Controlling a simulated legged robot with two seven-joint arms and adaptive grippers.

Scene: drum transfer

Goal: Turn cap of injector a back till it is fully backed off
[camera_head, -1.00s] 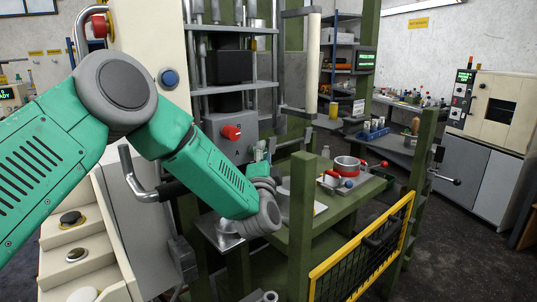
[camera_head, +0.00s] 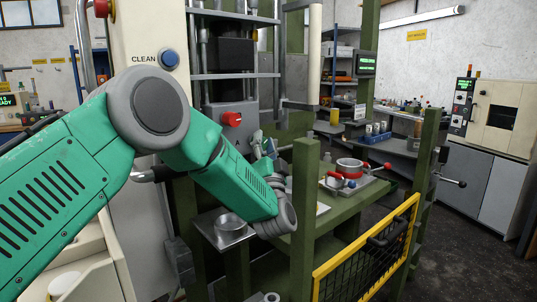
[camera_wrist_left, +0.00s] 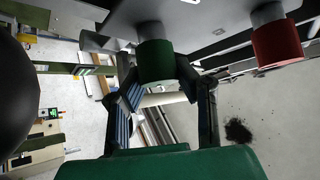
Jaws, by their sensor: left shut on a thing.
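My left gripper (camera_head: 262,146) reaches up beside the press frame in the head view, partly hidden by its own wrist. In the left wrist view, the left gripper (camera_wrist_left: 157,76) has its fingers on both sides of a green cap (camera_wrist_left: 155,60) and is shut on it. The cap sits on a grey stem below a grey housing (camera_wrist_left: 200,20). A red cap (camera_wrist_left: 277,43) on a similar stem is to its right, apart from the gripper. My right gripper is not in view.
A metal cup (camera_head: 230,222) stands on a plate below. A yellow-framed gate (camera_head: 366,250) stands at the front right.

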